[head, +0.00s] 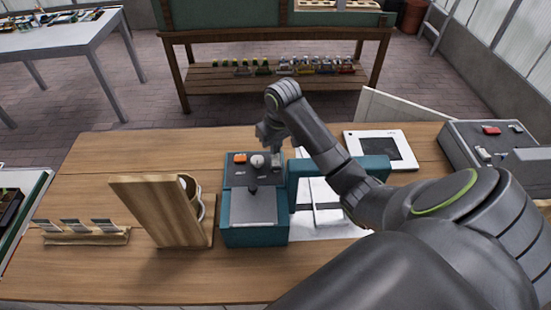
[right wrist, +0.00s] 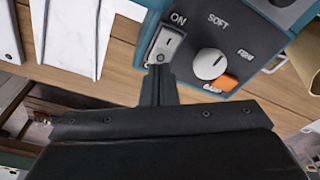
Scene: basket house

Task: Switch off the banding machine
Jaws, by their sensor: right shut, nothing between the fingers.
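The teal banding machine (head: 228,215) stands on the wooden workbench in the middle of the head view. Its dark panel carries a round pale knob (right wrist: 209,63), an orange button (right wrist: 226,82) and a grey rocker switch (right wrist: 168,45) beside the word ON. My right gripper (head: 273,142) is over the panel's far right part, shut and empty. In the right wrist view its closed fingertips (right wrist: 159,72) are at the switch's lower end, by the O mark. I cannot tell whether they touch it or which way the rocker is tipped. My left gripper is not in view.
A wooden stand (head: 150,210) is close left of the machine, with a small card rack (head: 85,237) further left. White paper (head: 305,222) lies right of it. A white framed device (head: 381,150) and a grey box (head: 490,140) are further right.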

